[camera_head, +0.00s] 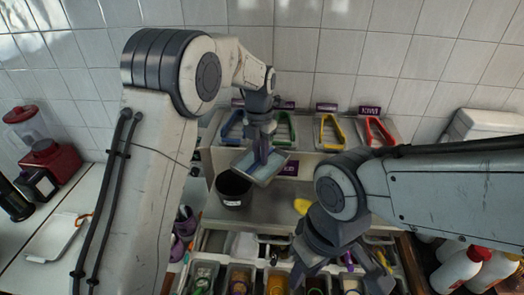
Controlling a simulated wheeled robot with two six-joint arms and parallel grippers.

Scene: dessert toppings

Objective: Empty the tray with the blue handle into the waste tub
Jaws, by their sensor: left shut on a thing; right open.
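My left gripper (262,152) is shut on a shallow grey tray (272,173) and holds it tilted above the counter. The handle of this tray is mostly hidden by the fingers, so its colour is hard to tell. The black waste tub (233,193), with a small white label, stands on the counter just below and left of the held tray. My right gripper (342,277) is open and empty over the front bins. The contents of tray and tub cannot be made out.
Several topping bins (239,281) line the front. A red blender (53,160) is at left, white bottles (463,268) at right.

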